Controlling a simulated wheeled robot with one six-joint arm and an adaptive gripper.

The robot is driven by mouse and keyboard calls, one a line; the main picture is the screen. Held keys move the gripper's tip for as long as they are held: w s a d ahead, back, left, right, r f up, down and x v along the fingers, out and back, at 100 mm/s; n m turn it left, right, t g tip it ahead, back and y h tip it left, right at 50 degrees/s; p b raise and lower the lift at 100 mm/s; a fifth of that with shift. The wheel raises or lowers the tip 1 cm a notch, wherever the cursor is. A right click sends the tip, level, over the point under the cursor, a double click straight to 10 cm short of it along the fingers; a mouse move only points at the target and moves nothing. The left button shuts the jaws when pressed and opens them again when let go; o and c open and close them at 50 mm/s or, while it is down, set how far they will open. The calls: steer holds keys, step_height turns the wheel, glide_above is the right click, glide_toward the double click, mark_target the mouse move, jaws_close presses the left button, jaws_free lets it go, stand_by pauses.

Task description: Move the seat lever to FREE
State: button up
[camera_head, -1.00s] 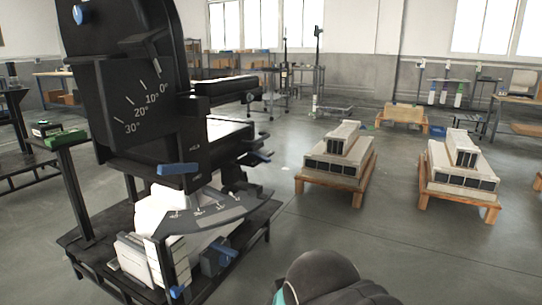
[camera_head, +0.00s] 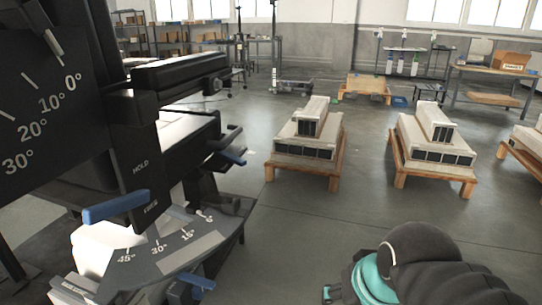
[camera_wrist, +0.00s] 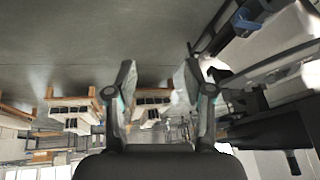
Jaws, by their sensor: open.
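A black seat unit fills the left of the head view. Its side panel (camera_head: 139,150) carries the words HOLD above and FREE below. A blue-gripped lever (camera_head: 116,207) crosses beside the panel, close to the FREE word; which mark it is set to I cannot tell. My gripper (camera_wrist: 157,82) shows in the wrist view with its two fingers spread and nothing between them. It is apart from the seat unit, which stands at the right of that view. A blue part (camera_wrist: 245,20) shows there at the upper right; I cannot tell which handle it is.
Another blue handle (camera_head: 233,157) sticks out under the armrest, and one (camera_head: 196,281) sits below the angle scale (camera_head: 185,243). Pallets with grey blocks (camera_head: 305,150) (camera_head: 435,150) stand on the floor behind. The floor between the seat unit and the pallets is clear.

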steer(key=w+a+m+g+y+b, duration=0.1)
steer(key=w+a+m+y+b, duration=0.1)
steer(key=w+a+m+y, duration=0.4)
steer(key=m+t+y+b, duration=0.55)
steer(key=m+t, duration=0.25)
steer(key=m, duration=1.2)
glide_toward(244, 163)
steer(key=shift+y, duration=0.45)
steer(key=x, duration=0.5)
steer(key=p+x, duration=0.1)
steer(key=x, duration=0.5)
steer(key=shift+w+d+f, duration=0.15)
steer(key=shift+d+f, duration=0.05)
steer(key=shift+f, duration=0.05)
jaws_close()
